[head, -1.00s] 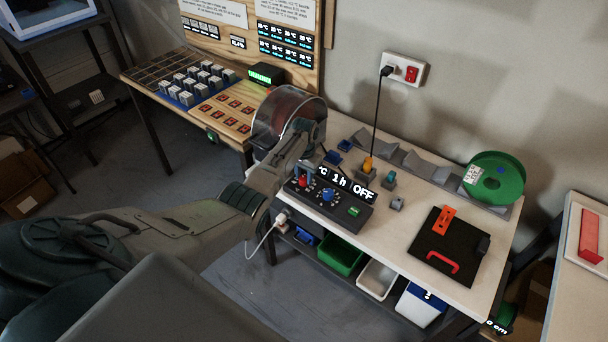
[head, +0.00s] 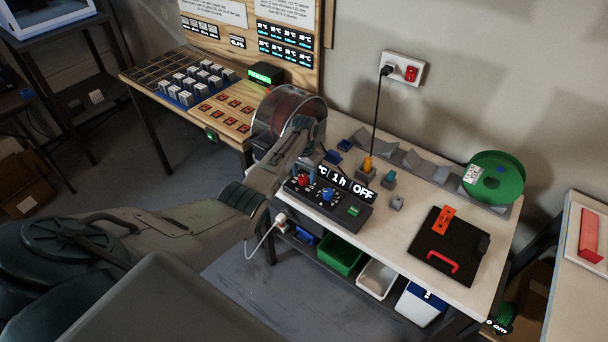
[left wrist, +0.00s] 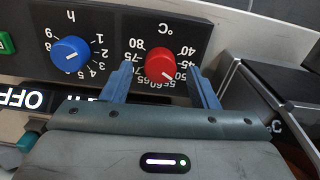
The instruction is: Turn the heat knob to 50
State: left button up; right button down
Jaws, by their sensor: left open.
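The red heat knob (left wrist: 160,65) sits on the dark control panel (left wrist: 115,25) in the left wrist view, inside a °C scale from 40 to 80. Its white pointer line points down and right, near the 50 mark. My left gripper (left wrist: 160,74) is open, with one blue finger on each side of the knob; I see a gap on both sides. In the head view the red knob (head: 304,181) shows on the box, just below my left gripper. The display (head: 346,184) reads 1 h and OFF; its °C value is hidden behind my arm. My right gripper is out of view.
A blue hour knob (head: 328,194) and a green button (head: 354,211) share the panel. A clear-lidded round container (head: 262,124) stands left of it. A black cable (head: 377,115) runs to the wall.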

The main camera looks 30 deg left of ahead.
aim_at(304, 177)
pick_arm(q)
notch_tip(304, 177, up, 10)
jog(key=b, duration=0.1)
dwell(0.4)
